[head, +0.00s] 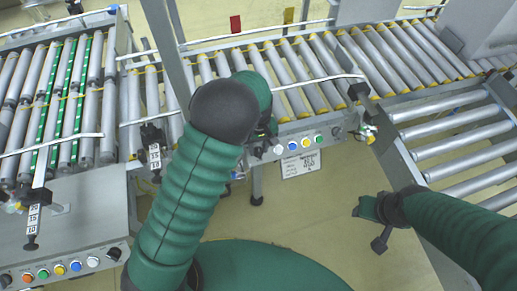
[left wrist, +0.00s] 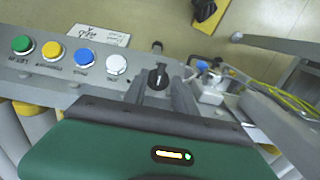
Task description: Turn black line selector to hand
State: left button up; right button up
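The black line selector (left wrist: 158,76) is a small round knob at the end of a grey button panel (left wrist: 60,72). It stands beside the white button (left wrist: 116,65). My left gripper (left wrist: 158,94) is open, with one finger on each side of the selector in the left wrist view. I cannot tell whether a finger touches it. In the head view my left gripper (head: 265,138) is at the left end of the same panel (head: 325,136), and the arm and hand hide the selector. My right gripper (head: 372,225) hangs above the floor, away from the panel; its opening is unclear.
Roller conveyors (head: 300,75) run behind the panel, with more rollers (head: 455,148) at right. A metal post (head: 168,45) stands behind my left arm. A second button panel (head: 75,266) is at lower left. A white paper sign (head: 299,163) hangs below the panel.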

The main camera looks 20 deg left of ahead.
pick_arm(q)
jog(key=shift+o, duration=0.2)
jog(key=shift+d, duration=0.45)
jog(key=shift+a, duration=0.35)
jog(key=c, duration=0.5)
jog(key=shift+a, duration=0.1)
grip_shut()
pick_arm(e)
jog(key=shift+d, duration=0.3)
pick_arm(q)
jog(key=shift+d, duration=0.2)
pick_arm(e)
jog(key=shift+d+f, duration=0.1)
